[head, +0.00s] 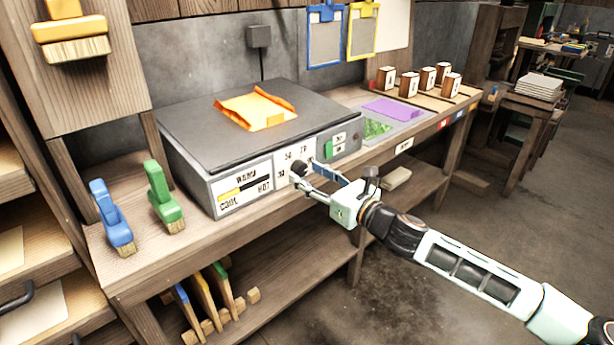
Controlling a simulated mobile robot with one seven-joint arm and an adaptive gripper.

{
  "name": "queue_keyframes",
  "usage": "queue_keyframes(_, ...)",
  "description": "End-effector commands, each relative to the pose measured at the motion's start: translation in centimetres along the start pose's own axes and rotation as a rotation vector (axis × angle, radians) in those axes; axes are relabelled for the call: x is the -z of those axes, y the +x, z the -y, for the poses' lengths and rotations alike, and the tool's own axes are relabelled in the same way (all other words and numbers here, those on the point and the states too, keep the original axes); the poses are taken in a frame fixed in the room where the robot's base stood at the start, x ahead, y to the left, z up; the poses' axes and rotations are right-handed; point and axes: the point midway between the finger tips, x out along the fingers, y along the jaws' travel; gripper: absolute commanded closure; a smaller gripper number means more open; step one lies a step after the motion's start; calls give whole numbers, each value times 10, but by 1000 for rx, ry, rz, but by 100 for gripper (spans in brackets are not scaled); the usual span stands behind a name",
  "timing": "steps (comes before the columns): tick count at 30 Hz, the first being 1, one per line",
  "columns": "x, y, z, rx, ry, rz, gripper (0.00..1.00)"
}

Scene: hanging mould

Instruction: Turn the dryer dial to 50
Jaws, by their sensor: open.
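The dryer (190,130) is a grey box with a dark flat top on the wooden bench. Its front carries a WARM/COOL/HOT gauge (243,190), a white dial panel (287,158) with numbers including 50 and 70, and a panel with a green switch (328,149). My gripper (306,169) is open in front of the dial panel, close to it. The gripper hides most of the dial, so its pointer setting cannot be read. I cannot tell whether the fingers touch the dial.
An orange cloth (255,108) lies on the dryer. A blue brush (112,218) and a green brush (163,198) stand left of it. A purple sheet (392,109), a green sheet (376,128) and several brown blocks (409,84) are to the right. Open floor lies in front.

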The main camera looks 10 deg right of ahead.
Motion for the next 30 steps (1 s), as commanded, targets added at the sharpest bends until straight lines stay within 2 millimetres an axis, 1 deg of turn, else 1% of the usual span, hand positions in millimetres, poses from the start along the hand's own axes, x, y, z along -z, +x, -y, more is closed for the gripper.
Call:
queue_keyframes(1, 0, 4, -1, -1, 0, 0, 53)
queue_keyframes(5, 0, 9, 0, -1, 0, 0, 53)
queue_keyframes(14, 0, 10, 0, 0, 0, 0, 54)
queue_keyframes(25, 0, 10, -1, -1, 0, 0, 95)
queue_keyframes(30, 0, 10, -1, -1, -7, 0, 96)
